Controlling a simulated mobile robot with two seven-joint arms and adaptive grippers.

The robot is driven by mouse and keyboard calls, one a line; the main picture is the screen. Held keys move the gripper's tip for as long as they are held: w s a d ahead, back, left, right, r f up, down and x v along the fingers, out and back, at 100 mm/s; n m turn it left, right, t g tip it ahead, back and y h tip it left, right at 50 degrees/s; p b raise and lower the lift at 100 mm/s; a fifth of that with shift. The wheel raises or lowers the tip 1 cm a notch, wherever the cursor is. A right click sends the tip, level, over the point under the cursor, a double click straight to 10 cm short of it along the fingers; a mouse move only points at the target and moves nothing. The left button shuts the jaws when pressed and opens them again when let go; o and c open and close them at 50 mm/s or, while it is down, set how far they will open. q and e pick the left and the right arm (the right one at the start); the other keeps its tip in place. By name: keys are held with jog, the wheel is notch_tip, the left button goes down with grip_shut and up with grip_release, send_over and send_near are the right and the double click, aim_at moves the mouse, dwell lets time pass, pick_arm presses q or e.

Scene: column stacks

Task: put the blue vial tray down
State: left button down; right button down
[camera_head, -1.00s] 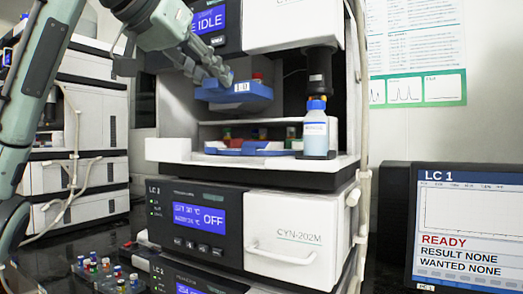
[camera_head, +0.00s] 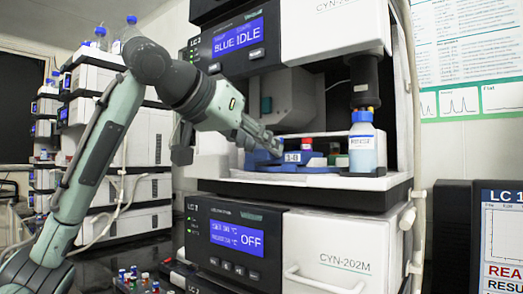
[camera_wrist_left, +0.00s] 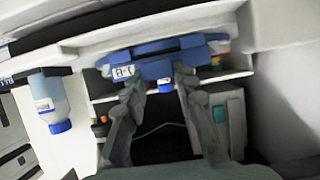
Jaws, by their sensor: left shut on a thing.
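The blue vial tray (camera_head: 264,160) is in the open bay of the instrument stack, low over the bay floor, with a white label on its front. My left gripper (camera_head: 268,148) is shut on it from the left. A blue base (camera_head: 310,169) lies on the bay floor right under and beside the tray. I cannot tell whether the tray fully rests on it. In the left wrist view the tray (camera_wrist_left: 155,70) sits at the tips of my left gripper (camera_wrist_left: 166,80). My right gripper is not in view.
A bottle with a blue cap (camera_head: 362,145) stands just right of the tray in the bay. The white bay floor edge (camera_head: 300,182) runs below. A monitor (camera_head: 500,235) is at the right.

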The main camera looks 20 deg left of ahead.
pick_arm(q)
jog(key=shift+f, duration=0.25)
jog(key=c, duration=1.2)
grip_release()
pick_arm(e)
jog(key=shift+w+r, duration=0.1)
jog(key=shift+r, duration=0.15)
pick_arm(q)
jog(key=shift+s+r, duration=0.2)
jog(key=v, duration=1.1)
jog(key=shift+s+a, duration=0.2)
jog(key=shift+s, duration=0.05)
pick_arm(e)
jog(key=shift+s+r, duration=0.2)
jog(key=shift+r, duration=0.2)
pick_arm(q)
jog(key=shift+r, duration=0.1)
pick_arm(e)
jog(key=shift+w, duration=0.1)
